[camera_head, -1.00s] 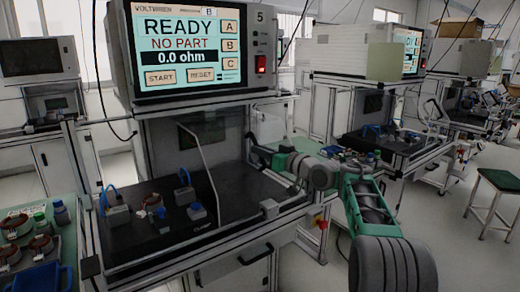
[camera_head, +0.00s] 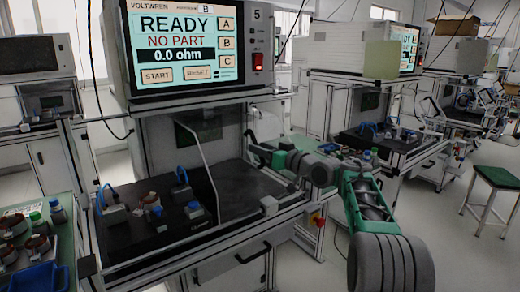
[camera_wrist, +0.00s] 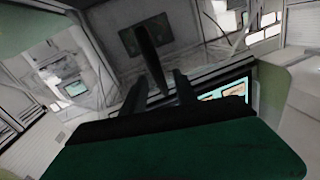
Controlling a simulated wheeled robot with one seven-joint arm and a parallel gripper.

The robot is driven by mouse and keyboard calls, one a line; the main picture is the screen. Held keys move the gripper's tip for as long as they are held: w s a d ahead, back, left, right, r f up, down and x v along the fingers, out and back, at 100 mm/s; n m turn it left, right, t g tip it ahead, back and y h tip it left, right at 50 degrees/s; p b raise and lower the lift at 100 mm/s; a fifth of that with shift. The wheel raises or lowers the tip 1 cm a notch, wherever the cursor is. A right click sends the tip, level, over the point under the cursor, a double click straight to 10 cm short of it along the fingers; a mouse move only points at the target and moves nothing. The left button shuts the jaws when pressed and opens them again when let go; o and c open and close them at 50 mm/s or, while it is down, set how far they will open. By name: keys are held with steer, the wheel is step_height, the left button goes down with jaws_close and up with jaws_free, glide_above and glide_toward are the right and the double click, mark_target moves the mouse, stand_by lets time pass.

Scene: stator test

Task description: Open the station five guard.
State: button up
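Station five carries a test screen (camera_head: 180,45) reading READY, NO PART and 0.0 ohm, with a 5 beside it. Below it, a thin bent metal edge (camera_head: 208,165), apparently the guard's, stands over the dark bench top (camera_head: 240,200). The guard's clear surface is hard to make out. My gripper (camera_head: 258,150) is at the right side of the bay, behind the front edge and right of that metal edge. In the wrist view two dark fingers (camera_wrist: 160,90) show with a dark bar between or beyond them. I cannot tell whether they touch it.
Clamps with blue levers (camera_head: 182,185) stand on the bench's left half. A parts table with a blue bin (camera_head: 38,278) and bottles is at the lower left. A green stool (camera_head: 497,178) stands at the right, with open floor around it. Another station (camera_head: 380,135) is behind my arm.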

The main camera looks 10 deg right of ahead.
steer(key=v, duration=0.7)
steer(key=shift+s+d+b, duration=0.2)
steer(key=shift+s+b, duration=0.05)
steer(key=shift+b, duration=0.15)
steer(key=shift+r, duration=0.1)
steer(key=s+a+f+m+g+h+p, duration=0.2)
steer(key=s+a+g+h+p, duration=0.3)
steer(key=s+p, duration=0.4)
steer(key=s+d+f+m+g+h+p, duration=0.1)
steer(key=s+f, duration=0.4)
steer(key=s, duration=0.9)
steer(key=s+d+f+m+g+h+p, duration=0.2)
steer(key=s+f+g+h+p, duration=0.2)
steer(key=s, duration=1.1)
steer(key=shift+f+m+g+h+p, duration=0.3)
steer(key=shift+f+m+g, duration=0.1)
steer(key=shift+f+g, duration=0.3)
steer(key=shift+d, duration=0.15)
